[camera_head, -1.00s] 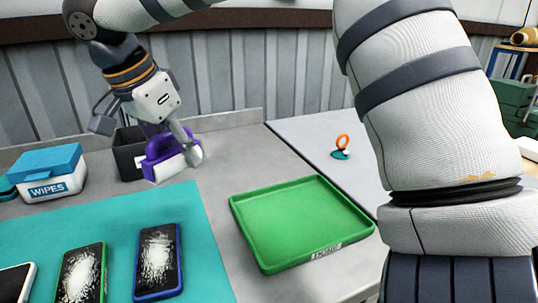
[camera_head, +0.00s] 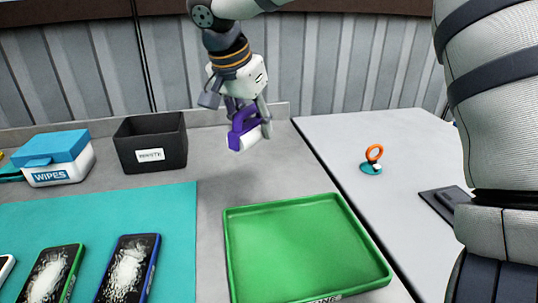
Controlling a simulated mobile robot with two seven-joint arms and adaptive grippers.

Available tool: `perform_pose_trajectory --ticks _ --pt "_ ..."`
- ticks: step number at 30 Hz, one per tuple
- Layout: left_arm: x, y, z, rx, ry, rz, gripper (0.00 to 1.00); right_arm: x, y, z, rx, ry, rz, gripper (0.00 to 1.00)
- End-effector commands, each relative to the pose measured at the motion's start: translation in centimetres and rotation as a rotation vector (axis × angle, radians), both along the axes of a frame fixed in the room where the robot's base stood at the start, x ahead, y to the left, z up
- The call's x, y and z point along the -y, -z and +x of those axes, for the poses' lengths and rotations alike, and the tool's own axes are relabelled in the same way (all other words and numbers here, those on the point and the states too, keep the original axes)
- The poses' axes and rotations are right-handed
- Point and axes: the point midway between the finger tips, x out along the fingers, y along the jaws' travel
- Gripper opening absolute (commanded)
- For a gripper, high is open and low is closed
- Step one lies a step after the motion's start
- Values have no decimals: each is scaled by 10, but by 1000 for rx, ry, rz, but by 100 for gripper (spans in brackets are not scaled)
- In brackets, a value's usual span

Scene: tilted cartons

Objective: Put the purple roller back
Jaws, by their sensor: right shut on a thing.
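The purple roller (camera_head: 241,132) has a purple handle and a white roll. My right gripper (camera_head: 251,117) is shut on its handle. It holds the roller above the grey counter, right of the waste bin and behind the green tray (camera_head: 229,262). The tray lies flat and empty, with a label on its front rim that is partly cut off by the picture's edge. My left gripper is not in view.
A black bin (camera_head: 168,138) labelled as waste and a blue-lidded wipes box (camera_head: 56,161) stand at the back left. Phones with white-dusted screens lie on a teal mat (camera_head: 80,222). An orange ring on a teal base (camera_head: 372,160) and a dark flat item (camera_head: 440,203) lie on the right table.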

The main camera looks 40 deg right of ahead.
Motion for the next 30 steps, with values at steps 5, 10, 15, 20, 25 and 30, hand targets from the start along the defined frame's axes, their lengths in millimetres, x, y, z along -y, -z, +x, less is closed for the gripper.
perform_pose_trajectory --ticks 5,10,15,20,25,30 --pt "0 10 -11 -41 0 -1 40 41 44 22 -15 1 -1 10" --pt "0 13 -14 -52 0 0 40 58 64 32 -9 -1 -1 10" --pt "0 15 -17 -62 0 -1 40 67 92 36 -9 -2 -3 10" --pt "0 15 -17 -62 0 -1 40 67 104 36 -2 0 -1 10" --pt "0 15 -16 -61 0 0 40 67 103 36 -1 -1 0 10" --pt "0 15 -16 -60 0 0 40 66 107 36 -2 0 0 43"
